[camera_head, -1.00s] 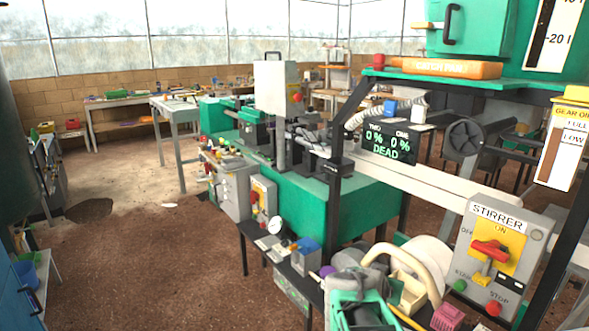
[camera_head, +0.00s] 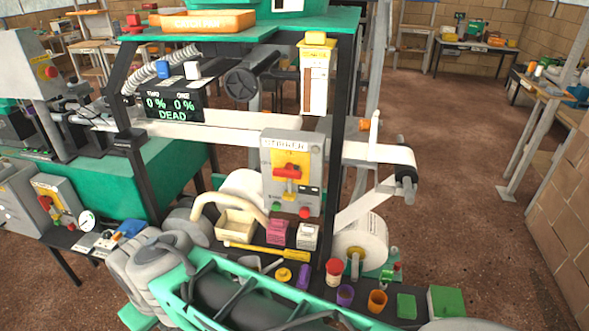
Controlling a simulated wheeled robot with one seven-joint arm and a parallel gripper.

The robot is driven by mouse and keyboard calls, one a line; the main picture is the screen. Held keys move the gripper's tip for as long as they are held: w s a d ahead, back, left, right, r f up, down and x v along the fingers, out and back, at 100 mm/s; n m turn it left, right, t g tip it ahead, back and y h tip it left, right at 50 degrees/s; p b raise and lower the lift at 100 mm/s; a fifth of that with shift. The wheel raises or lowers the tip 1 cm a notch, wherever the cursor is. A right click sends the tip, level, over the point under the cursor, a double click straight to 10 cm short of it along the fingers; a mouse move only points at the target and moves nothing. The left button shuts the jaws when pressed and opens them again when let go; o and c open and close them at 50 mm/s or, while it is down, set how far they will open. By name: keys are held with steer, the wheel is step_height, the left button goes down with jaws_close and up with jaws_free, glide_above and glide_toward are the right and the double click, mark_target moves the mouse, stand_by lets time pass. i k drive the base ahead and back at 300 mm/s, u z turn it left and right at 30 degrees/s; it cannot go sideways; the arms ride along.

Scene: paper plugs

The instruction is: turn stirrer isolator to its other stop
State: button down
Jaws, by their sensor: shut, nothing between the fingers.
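The stirrer isolator is a red handle (camera_head: 288,171) on a yellow plate (camera_head: 291,158), on the front of a grey box (camera_head: 312,150) labelled STIRRER. The handle lies roughly crosswise; I cannot tell which end is its pointer. A small yellow piece shows just below it. A green button (camera_head: 277,208) and a red button (camera_head: 304,212) sit at the bottom of the box. I cannot make out my gripper in this view, and nothing is seen touching the handle. The box front is unobstructed.
A bench below holds a cream tray (camera_head: 236,226), a pink block (camera_head: 278,234), a yellow tool (camera_head: 265,251) and small pots. A black post (camera_head: 334,150) stands right of the box. A green frame with a dark roller (camera_head: 225,295) fills the foreground. Floor is clear at right.

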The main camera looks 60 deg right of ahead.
mark_target(290, 171)
steer(key=z, duration=1.5)
steer(key=k, duration=0.25)
steer(key=u, duration=1)
steer(key=k, duration=1.1)
steer(key=u, duration=0.8)
steer(key=i, duration=0.9)
steer(key=z, duration=0.85)
steer(key=i, duration=0.95)
steer(key=z, duration=0.6)
